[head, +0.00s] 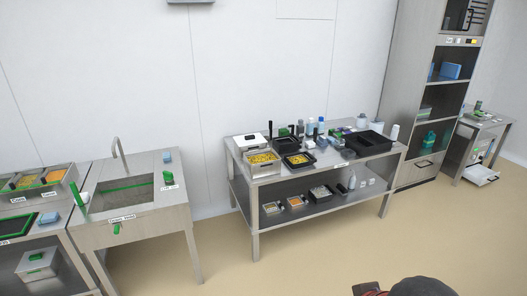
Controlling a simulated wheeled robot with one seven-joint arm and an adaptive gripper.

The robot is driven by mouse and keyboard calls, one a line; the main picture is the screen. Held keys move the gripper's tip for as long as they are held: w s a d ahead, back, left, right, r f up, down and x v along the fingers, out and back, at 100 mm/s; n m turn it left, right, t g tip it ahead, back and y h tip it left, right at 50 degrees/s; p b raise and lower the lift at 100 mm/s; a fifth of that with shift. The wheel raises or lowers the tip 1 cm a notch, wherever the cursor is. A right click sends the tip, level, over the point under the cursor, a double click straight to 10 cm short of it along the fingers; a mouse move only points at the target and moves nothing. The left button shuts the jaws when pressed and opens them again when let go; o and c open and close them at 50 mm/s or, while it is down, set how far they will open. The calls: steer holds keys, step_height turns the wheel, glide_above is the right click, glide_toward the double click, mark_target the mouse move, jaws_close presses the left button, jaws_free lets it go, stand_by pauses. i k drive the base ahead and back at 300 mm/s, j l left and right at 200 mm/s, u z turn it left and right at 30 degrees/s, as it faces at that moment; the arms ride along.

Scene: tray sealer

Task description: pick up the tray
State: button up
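Several tray-like things stand on the steel table in the middle; I cannot tell which one the task means. A small black tray with yellow food (299,160) is near its front edge. A steel pan with yellow food (262,162) stands to its left. A larger black tray (368,143), seemingly empty, is on the right. Smaller filled trays (296,202) sit on the lower shelf. Only dark parts of my own body show at the bottom edge; my gripper's fingers are not visible, and the table is well beyond these parts.
The steel table (325,170) also holds bottles and small containers along its back. A sink unit (160,215) and a counter with food pans (45,185) are at left. A tall shelf cabinet (405,95) and a small machine stand (478,145) are at right. The floor in front is clear.

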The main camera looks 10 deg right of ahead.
mark_target(295, 160)
steer(key=i+l, duration=0.2)
steer(key=l, duration=0.15)
steer(key=i+l, duration=0.2)
steer(key=l, duration=0.15)
steer(key=i+l, duration=0.2)
steer(key=l, duration=0.15)
